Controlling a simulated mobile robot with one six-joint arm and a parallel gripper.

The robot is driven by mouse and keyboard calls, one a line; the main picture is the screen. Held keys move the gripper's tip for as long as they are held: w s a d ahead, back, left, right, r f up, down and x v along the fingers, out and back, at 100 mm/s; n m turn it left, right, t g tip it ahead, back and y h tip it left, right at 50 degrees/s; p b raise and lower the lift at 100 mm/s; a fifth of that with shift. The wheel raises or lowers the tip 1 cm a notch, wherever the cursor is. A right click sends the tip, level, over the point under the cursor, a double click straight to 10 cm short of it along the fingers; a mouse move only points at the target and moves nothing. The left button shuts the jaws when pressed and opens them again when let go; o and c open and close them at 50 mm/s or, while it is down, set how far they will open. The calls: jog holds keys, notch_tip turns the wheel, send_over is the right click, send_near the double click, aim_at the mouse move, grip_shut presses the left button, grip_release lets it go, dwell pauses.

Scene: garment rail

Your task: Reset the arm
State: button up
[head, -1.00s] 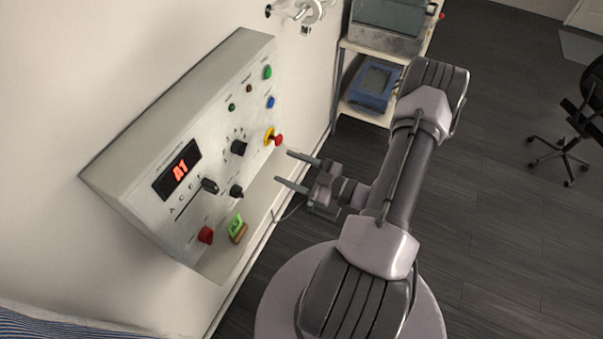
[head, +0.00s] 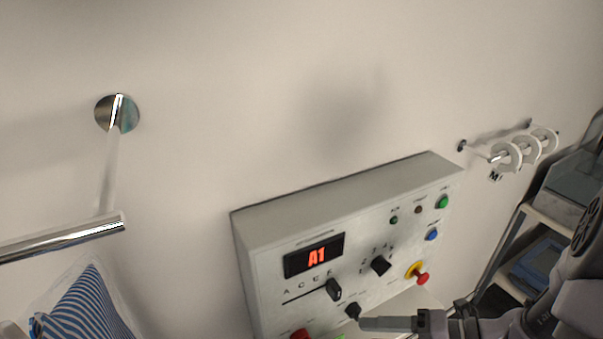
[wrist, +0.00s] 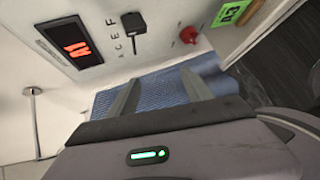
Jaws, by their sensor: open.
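My gripper (wrist: 160,84) is open, its two fingers apart in the wrist view with nothing visibly held between them. Blue striped cloth shows behind and between the fingers. In the head view my gripper (head: 364,323) is at the bottom edge, in front of the lower part of a grey control panel (head: 262,296). One finger shows clearly there, pointing left; the other is not clear. Its tip appears beside a black knob (head: 353,312); I cannot tell whether they touch. My forearm reaches in from the right.
The wall panel's display (head: 314,256) reads A1. A red mushroom button (head: 421,278) is on its right. A chrome rail (head: 62,238) and blue striped cloth (head: 88,305) are at left. White rings (head: 525,148) hang on a wall peg; a shelf with a blue box (head: 540,262) stands right.

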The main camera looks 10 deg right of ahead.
jog(key=s+a+f+m+h+b, duration=0.1)
jog(key=m+b, duration=0.4)
jog(key=m, duration=0.6)
jog(key=s+a+f+m+h+b, duration=0.2)
jog(key=s+a+m+h+b, duration=0.2)
jog(key=m, duration=0.8)
jog(key=s+a+f+m+h+b, duration=0.2)
jog(key=a+m+h+b, duration=0.3)
jog(key=m, duration=0.7)
jog(key=shift+s+b, duration=0.35)
jog(key=shift+b, duration=0.8)
jog(key=shift+f+m, duration=0.1)
jog(key=shift+m, duration=0.2)
